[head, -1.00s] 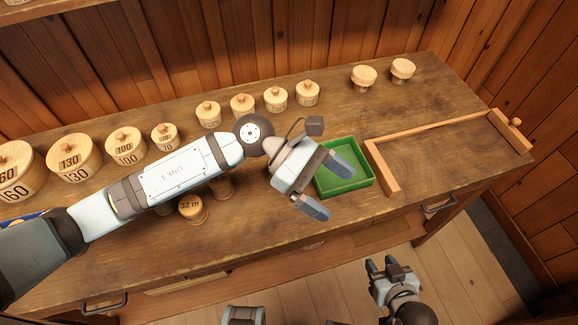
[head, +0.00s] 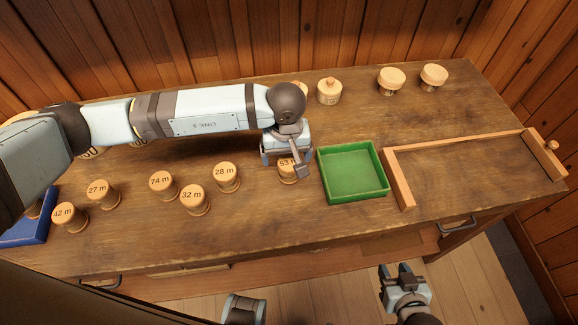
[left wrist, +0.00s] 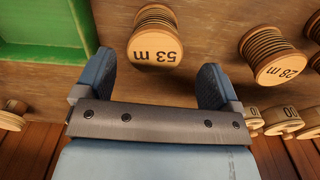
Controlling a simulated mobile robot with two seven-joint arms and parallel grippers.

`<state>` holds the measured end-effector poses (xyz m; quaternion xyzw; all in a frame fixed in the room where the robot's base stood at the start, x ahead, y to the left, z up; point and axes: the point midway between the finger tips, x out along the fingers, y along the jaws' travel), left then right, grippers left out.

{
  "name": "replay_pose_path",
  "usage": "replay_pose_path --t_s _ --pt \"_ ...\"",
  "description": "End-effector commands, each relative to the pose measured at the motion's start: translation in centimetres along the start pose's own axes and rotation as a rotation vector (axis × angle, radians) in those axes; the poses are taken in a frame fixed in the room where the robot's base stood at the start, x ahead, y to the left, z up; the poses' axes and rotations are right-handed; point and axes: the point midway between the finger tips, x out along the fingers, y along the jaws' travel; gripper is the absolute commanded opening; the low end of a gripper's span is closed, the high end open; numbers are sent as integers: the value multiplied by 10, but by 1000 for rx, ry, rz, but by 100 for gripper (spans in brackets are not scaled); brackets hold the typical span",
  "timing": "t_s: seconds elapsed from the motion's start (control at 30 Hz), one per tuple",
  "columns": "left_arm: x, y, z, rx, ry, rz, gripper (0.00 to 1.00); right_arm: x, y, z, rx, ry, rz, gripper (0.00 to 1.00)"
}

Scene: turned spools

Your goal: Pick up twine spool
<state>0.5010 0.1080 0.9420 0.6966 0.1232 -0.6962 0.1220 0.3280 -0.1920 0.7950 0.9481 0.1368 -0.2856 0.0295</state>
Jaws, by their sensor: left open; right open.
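Several turned wooden spools with metre labels stand upright on the bench. The 53 m twine spool (head: 287,174) is left of the green tray, partly hidden by my left gripper (head: 286,162). In the left wrist view this spool (left wrist: 155,42) lies ahead of and between the open, empty fingers (left wrist: 155,72). The 28 m spool (head: 227,178) stands to its left, with the 32 m (head: 195,201), 74 m (head: 163,186), 27 m (head: 103,195) and 42 m (head: 70,218) spools farther left. My right gripper (head: 394,273) is open and empty in front of the bench.
The green tray (head: 325,190) is empty, close right of the 53 m spool. A wooden frame (head: 400,185) lies right of it. Lidded wooden pots (head: 329,92) and two knobs (head: 392,79) stand behind. A blue tray (head: 28,232) is at the left edge.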

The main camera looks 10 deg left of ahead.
Motion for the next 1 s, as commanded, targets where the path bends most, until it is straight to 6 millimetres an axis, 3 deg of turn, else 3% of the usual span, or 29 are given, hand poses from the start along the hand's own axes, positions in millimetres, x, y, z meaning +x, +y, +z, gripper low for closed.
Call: replay_pose_path --t_s 0.27,0.53,0.83,1.0 --pt "22 2 1 -1 -3 0 88 -2 0 0 -2 -5 1 43" --pt "60 5 0 -2 -4 -1 88 -7 1 -9 -3 -1 1 43" --pt "65 5 -1 -1 -2 0 88 -7 1 -11 -3 3 2 43" --pt "65 5 -1 -1 -2 0 49 -7 1 -11 -3 2 2 43"
